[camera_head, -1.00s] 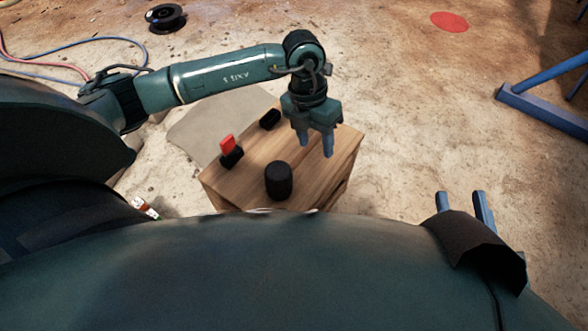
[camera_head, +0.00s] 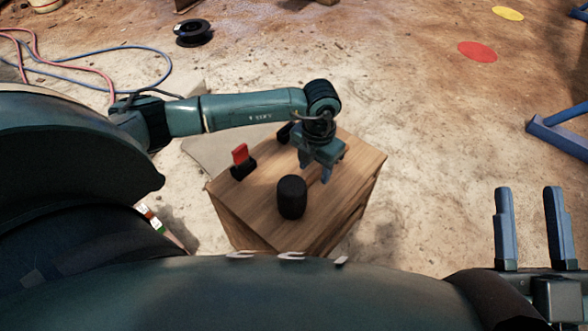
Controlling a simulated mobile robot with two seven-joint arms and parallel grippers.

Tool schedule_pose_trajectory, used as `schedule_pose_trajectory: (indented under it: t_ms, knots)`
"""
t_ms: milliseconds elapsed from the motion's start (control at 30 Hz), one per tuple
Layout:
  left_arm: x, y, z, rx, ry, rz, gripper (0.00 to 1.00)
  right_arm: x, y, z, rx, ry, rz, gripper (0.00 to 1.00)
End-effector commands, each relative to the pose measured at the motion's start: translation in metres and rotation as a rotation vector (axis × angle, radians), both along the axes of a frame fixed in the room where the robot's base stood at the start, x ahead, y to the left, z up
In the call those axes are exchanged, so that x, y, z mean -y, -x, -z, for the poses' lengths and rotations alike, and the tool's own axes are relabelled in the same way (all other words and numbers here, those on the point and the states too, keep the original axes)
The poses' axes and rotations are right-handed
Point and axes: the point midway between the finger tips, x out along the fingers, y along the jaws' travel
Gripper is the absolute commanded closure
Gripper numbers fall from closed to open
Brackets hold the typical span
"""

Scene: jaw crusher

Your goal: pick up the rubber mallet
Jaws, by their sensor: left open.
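I cannot clearly identify a rubber mallet. A black cylinder (camera_head: 292,198) stands upright on the wooden box (camera_head: 245,215). A small dark object (camera_head: 284,132) lies near the box's far edge, partly behind my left gripper; which of these, if either, is part of the mallet I cannot tell. My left gripper (camera_head: 316,170) is open and points down over the right part of the box top, behind and right of the cylinder and apart from it. My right gripper (camera_head: 530,192) is open and empty at the lower right, fingers pointing up, away from the box.
A red and black object (camera_head: 242,162) stands at the box's left. A grey mat (camera_head: 215,150) lies behind the box. Hoses (camera_head: 95,70) and a black spool (camera_head: 193,33) lie on the floor at the upper left. A blue frame (camera_head: 560,132) stands at the right.

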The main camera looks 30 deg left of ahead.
Motion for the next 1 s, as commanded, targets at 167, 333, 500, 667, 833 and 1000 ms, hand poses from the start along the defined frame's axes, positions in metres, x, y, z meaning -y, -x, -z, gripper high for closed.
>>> schedule_pose_trajectory:
  t_ms: [167,333,500,667,833,1000]
  knots:
    - [0.001,0.000,0.018,0.000,0.001,0.001,0.52,0.001,-0.001,-0.009,0.083,0.009,0.000,0.64]
    - [0.001,0.000,0.018,0.000,0.001,0.002,0.52,0.001,0.000,-0.011,0.086,0.010,0.000,0.64]
    - [0.001,0.000,0.017,0.000,0.001,0.002,0.61,0.001,0.000,-0.011,0.085,0.010,0.000,0.64]
    - [0.001,0.000,0.017,0.000,0.001,0.002,0.74,0.001,-0.001,-0.011,0.085,0.009,0.000,0.64]
    - [0.001,0.000,0.017,0.001,0.001,0.002,0.88,0.001,-0.001,-0.010,0.085,0.010,-0.001,0.64]
    - [0.001,0.000,0.017,0.001,0.001,0.001,1.00,0.001,-0.001,-0.010,0.085,0.010,-0.001,0.64]
